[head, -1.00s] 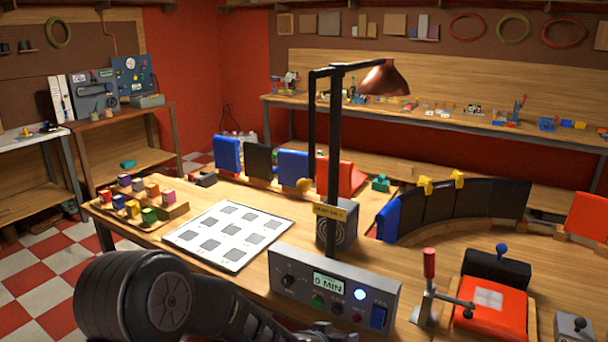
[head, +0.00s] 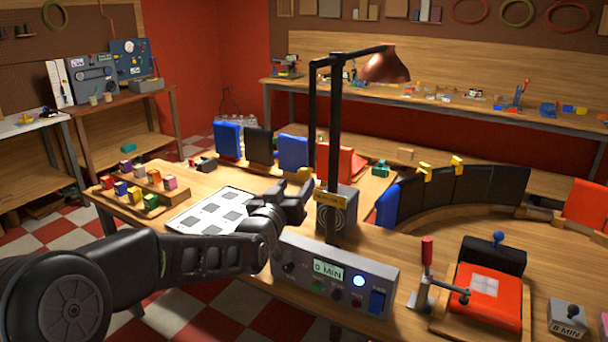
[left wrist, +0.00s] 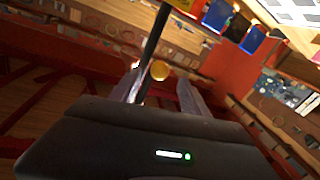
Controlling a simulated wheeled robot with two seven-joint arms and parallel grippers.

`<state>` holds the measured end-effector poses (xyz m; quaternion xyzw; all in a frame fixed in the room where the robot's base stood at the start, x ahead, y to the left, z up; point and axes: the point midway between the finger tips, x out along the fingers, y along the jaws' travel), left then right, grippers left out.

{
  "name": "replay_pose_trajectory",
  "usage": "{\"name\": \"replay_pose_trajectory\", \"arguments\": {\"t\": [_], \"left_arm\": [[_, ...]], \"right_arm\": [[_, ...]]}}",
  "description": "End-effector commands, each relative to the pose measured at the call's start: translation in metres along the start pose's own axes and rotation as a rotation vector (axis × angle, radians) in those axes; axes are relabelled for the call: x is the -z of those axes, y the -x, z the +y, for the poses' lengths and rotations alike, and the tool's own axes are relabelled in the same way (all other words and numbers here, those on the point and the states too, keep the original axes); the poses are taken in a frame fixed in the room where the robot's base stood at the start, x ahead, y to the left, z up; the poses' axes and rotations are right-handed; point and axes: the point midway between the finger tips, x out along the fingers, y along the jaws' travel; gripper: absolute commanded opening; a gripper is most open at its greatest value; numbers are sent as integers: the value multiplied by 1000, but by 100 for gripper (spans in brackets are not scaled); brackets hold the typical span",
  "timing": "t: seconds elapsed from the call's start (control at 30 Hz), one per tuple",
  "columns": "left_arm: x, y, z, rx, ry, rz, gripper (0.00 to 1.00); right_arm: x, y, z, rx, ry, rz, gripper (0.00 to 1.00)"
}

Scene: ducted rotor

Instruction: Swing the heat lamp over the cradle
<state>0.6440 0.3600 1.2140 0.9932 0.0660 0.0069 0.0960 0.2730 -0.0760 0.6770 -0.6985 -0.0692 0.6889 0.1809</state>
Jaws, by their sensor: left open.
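The heat lamp has a copper shade (head: 385,66) on a black post and arm, pointing to the back right. A thin black rod hangs from the arm's left end, with a yellow ball knob (head: 304,174) at its bottom. My left gripper (head: 296,198) is open just below the knob. In the left wrist view, the knob (left wrist: 160,70) shows between the two open fingers (left wrist: 163,85); I cannot tell whether they touch it. A curved wooden rack with black panels (head: 440,197), possibly the cradle, stands at the right. My right gripper is not in view.
A control box (head: 335,275) reading 0 MIN stands at the bench's front. A red toggle clamp (head: 427,262) and red pad (head: 485,290) are to its right. A white mat with grey squares (head: 215,215) and a tray of coloured blocks (head: 178,192) lie left.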

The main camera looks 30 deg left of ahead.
Motion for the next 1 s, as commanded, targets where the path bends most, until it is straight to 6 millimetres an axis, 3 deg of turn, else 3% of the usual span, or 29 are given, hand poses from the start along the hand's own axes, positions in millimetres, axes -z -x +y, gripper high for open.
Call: {"name": "replay_pose_trajectory", "arguments": {"t": [0.43,0.83,1.0], "left_arm": [[1,-60,0,1,-1,-2,53],[0,-67,0,0,-1,-1,53],[0,-67,0,0,0,-1,39]], "right_arm": [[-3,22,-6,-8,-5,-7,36],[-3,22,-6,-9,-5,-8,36],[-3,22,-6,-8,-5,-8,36]]}}
